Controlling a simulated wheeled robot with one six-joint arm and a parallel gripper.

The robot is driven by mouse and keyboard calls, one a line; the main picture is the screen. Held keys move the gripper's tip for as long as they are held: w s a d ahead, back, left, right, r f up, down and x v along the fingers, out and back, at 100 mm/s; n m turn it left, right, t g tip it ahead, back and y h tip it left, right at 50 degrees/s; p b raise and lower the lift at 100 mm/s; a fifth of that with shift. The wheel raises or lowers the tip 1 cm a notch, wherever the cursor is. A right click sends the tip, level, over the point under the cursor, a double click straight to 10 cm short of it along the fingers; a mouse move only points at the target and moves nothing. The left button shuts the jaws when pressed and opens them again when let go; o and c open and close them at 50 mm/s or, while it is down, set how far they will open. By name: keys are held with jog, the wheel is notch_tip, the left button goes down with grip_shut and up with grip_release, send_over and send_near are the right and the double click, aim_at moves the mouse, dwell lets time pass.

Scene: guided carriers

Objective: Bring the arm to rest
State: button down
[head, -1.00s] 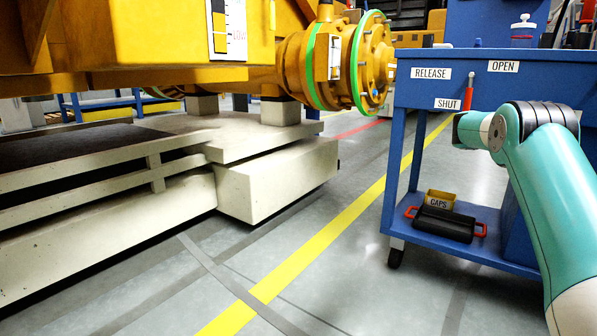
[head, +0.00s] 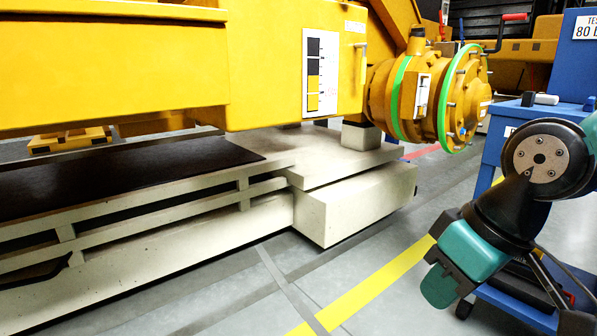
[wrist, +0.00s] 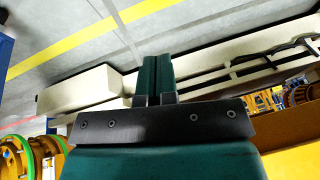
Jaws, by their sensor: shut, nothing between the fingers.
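My gripper (head: 440,287) hangs at the lower right of the head view, on my bent arm in front of the blue trolley (head: 494,152). It points down and to the left, over the floor near the yellow line. In the wrist view, the two dark teal fingers of my gripper (wrist: 157,62) lie side by side with no gap. They are shut and hold nothing. Nothing is seen touching them. My arm hides much of the trolley.
A yellow machine (head: 270,70) with a round flanged end (head: 462,95) stands at the left and middle, above a pale plinth (head: 355,205). A yellow floor line (head: 375,292) runs between plinth and trolley. Open floor (head: 250,300) lies in front.

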jog(key=s+a+r+g+p, duration=0.1)
jog(key=s+a+g, duration=0.1)
jog(key=s, duration=0.6)
notch_tip(320, 180, up, 37)
jog(key=p, duration=3.7)
jog(key=shift+r+n+y, duration=0.2)
jog(key=shift+n+y, duration=0.1)
